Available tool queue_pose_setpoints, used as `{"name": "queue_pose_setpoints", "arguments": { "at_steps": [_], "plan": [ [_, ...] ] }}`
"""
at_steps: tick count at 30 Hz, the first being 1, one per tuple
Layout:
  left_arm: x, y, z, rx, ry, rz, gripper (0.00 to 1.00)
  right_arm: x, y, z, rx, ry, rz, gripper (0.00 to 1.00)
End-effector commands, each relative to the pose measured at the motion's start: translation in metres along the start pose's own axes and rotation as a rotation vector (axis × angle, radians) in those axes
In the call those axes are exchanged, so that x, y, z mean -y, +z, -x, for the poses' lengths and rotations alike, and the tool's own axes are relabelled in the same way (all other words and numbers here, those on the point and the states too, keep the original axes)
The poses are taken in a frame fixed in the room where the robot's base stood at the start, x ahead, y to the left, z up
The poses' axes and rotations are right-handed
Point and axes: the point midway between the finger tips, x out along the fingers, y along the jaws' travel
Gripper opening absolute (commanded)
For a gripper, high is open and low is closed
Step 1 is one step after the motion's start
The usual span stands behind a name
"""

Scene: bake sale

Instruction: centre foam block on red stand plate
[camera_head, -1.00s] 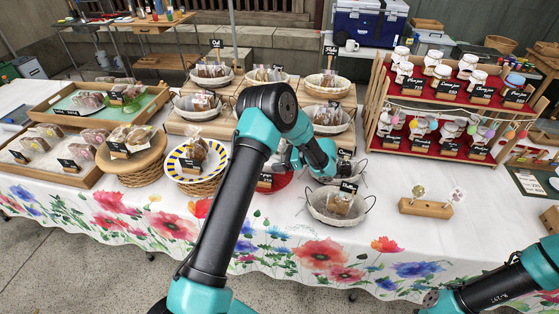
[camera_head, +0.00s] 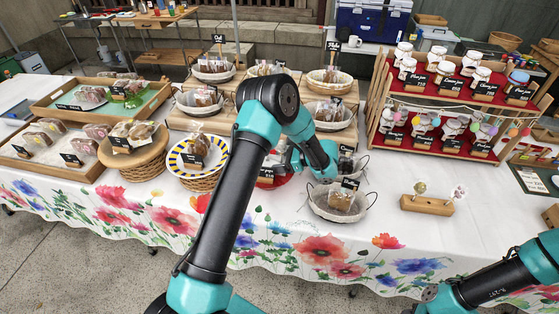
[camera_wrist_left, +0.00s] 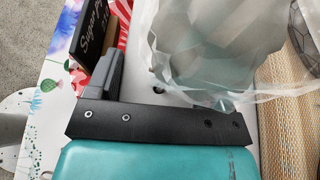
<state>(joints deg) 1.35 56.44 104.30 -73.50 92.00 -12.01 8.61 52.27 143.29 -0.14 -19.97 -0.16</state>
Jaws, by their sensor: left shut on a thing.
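My left gripper (camera_head: 290,160) is low over the table's middle, just behind a red plate (camera_head: 279,181) that my arm partly hides. In the left wrist view it is shut on a pale, faceted thing in clear film (camera_wrist_left: 205,45). I cannot tell for sure whether this is the foam block. One dark finger (camera_wrist_left: 108,75) shows; the other is hidden behind the film. A red and white striped surface (camera_wrist_left: 122,32) shows beside the finger. Whether the held thing touches the plate cannot be told. My right gripper is out of view.
A black price card (camera_wrist_left: 88,35) stands close to the finger. A wire basket (camera_head: 322,208) is to the right of the plate, and a striped bowl (camera_head: 178,166) to the left. A wooden block with sticks (camera_head: 426,206) is farther right. A tiered red-shelved rack (camera_head: 450,90) stands behind it.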

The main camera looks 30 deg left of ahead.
Motion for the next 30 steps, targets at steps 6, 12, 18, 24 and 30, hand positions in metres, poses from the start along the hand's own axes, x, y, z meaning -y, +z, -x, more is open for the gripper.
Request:
{"name": "queue_pose_setpoints", "arguments": {
  "at_steps": [6, 12, 18, 24, 30],
  "plan": [
    [0.0, 0.0, 0.0, 0.0, 0.001, 0.0, 0.86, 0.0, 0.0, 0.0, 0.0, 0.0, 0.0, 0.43],
    [0.0, 0.0, 0.0, 0.0, 0.001, 0.0, 1.0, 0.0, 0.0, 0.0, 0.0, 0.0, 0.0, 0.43],
    [0.0, 0.0, 0.001, 0.0, 0.0, 0.0, 1.0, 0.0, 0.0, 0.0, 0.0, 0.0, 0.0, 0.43],
    [0.001, 0.0, 0.014, 0.001, 0.0, 0.0, 1.0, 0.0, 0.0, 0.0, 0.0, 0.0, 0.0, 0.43],
    [0.001, 0.0, 0.046, 0.0, -0.004, 0.001, 1.0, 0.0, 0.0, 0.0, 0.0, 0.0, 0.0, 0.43]
  ]
}}
